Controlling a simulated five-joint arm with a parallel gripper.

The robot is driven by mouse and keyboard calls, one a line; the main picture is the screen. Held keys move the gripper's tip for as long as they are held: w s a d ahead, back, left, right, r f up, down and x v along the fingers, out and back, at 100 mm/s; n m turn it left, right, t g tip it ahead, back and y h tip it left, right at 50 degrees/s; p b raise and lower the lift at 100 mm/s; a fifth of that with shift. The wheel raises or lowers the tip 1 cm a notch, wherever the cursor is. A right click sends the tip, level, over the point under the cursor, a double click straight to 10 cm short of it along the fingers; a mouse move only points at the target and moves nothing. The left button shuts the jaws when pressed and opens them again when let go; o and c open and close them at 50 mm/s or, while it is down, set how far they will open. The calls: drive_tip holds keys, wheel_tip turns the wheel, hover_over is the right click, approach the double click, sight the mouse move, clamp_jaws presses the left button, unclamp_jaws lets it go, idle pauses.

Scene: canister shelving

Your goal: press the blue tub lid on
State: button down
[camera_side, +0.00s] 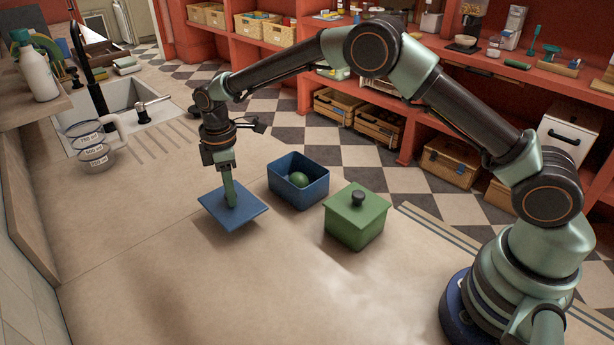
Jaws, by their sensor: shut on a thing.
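The blue lid (226,214) is a flat square plate on or just above the counter, left of the blue tub; I cannot tell whether it touches the counter. My gripper (230,194) points down at the lid's middle and is shut on it; its fingers hide the part they hold. The blue tub (307,189) stands uncovered on the counter, to the right of the lid and apart from it. A round green thing (298,179) lies inside the tub.
A green tub with a green lid and dark knob (357,201) stands right of the blue tub. A measuring jug (91,143) and sink (125,103) are at the back left. The counter (190,290) in front is clear.

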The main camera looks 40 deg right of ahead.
wheel_tip(320, 180, up, 15)
drive_tip(key=s+d, duration=0.3)
drive_tip(key=d, duration=1.4)
wheel_tip(320, 180, down, 5)
drive_tip(key=shift+f, duration=0.1)
drive_tip(key=shift+f, duration=3.1)
drive_tip(key=shift+f, duration=0.35)
idle(0.4)
drive_tip(key=shift+c, duration=0.2)
unclamp_jaws()
